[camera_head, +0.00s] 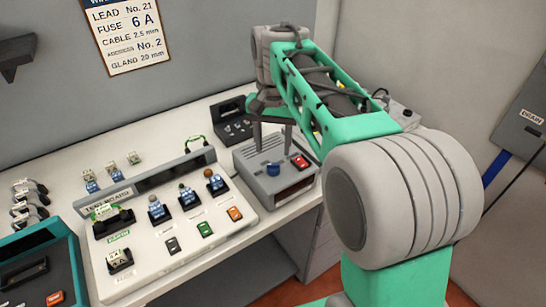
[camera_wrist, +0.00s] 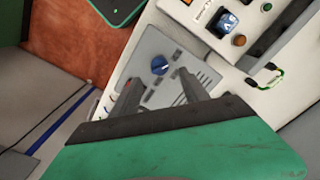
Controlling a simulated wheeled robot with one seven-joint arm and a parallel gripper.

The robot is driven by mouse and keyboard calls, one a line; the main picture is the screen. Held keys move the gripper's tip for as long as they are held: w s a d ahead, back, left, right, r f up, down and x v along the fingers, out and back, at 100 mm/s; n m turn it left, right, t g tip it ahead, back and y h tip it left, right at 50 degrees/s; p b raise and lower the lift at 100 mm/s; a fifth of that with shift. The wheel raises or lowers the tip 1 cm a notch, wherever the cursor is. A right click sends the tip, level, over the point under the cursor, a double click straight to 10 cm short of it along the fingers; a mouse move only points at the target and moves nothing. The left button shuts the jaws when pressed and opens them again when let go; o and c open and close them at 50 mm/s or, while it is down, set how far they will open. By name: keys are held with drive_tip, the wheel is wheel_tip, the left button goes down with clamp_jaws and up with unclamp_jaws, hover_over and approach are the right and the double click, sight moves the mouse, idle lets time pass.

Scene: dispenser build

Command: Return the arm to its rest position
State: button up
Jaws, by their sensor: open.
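My green and grey arm fills the right side of the head view. My gripper (camera_head: 272,132) points down above the grey box (camera_head: 252,160) with the blue knob (camera_head: 273,169) and red switch (camera_head: 299,161). Its two fingers are apart with nothing between them. In the wrist view my gripper (camera_wrist: 160,95) shows two spread dark fingers over the same grey box (camera_wrist: 150,50), and the blue knob (camera_wrist: 159,66) lies beyond the fingertips. I cannot tell the exact height of the fingertips above the box.
The test board (camera_head: 190,242) with several components and switches stands left of the grey box. A teal device (camera_head: 40,270) sits at the lower left. A dark bracket (camera_head: 234,128) stands behind the box. A wall sign (camera_head: 125,35) hangs above, and a grey cabinet (camera_head: 525,120) is at right.

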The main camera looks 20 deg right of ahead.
drive_tip(key=shift+r, duration=0.6)
drive_tip(key=shift+s, duration=0.1)
drive_tip(key=s+f+n+t, duration=0.3)
drive_tip(key=s+f+n, duration=0.2)
drive_tip(key=s+f, duration=0.5)
drive_tip(key=s, duration=0.4)
drive_tip(key=shift+s+a+f, duration=0.15)
drive_tip(key=shift+a+f, duration=0.1)
